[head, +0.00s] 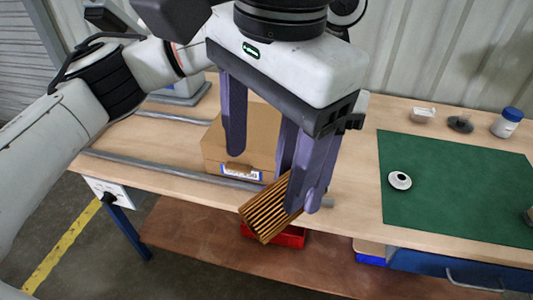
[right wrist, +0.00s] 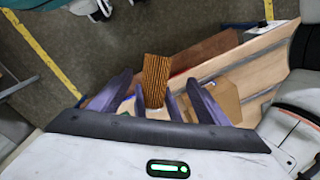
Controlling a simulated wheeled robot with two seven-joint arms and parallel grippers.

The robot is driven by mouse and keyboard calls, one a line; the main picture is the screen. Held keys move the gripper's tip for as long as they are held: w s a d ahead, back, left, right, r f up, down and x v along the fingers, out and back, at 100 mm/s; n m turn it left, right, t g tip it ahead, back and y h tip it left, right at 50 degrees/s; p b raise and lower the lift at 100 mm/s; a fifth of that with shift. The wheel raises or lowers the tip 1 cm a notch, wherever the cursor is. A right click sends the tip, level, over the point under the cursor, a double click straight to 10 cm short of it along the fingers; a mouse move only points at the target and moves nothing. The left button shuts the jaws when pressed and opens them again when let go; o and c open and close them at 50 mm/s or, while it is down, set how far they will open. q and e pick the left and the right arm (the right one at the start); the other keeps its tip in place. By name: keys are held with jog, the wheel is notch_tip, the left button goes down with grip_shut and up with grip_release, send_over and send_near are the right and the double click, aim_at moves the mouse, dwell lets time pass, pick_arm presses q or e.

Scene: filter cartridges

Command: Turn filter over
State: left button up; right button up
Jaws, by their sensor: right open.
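The filter (head: 268,213) is a brown pleated block, tilted in mid-air in front of the table edge. It also shows in the right wrist view (right wrist: 155,76), with its lower end between two inner purple fingers. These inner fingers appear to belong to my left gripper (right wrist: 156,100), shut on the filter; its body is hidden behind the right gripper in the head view. My right gripper (head: 274,178) is open, its outer purple fingers spread wide on both sides of the inner ones. It does not appear to press on the filter.
A cardboard box (head: 213,145) stands on the wooden table behind the grippers, near grey rails (head: 170,171). A red bin (head: 290,237) sits below on a lower shelf.

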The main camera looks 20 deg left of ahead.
aim_at(264, 209)
jog(key=shift+w+d+f, duration=0.1)
jog(key=shift+d+f, duration=0.05)
jog(key=shift+f, duration=0.1)
jog(key=f, duration=1.1)
jog(key=shift+w+a+f, duration=0.2)
jog(key=shift+a+f, duration=0.05)
jog(key=shift+a, duration=0.15)
jog(key=c, duration=1)
pick_arm(q)
jog(key=o, duration=0.7)
pick_arm(e)
jog(key=shift+c, duration=1.3)
pick_arm(q)
jog(key=o, duration=0.4)
jog(key=shift+o, duration=0.2)
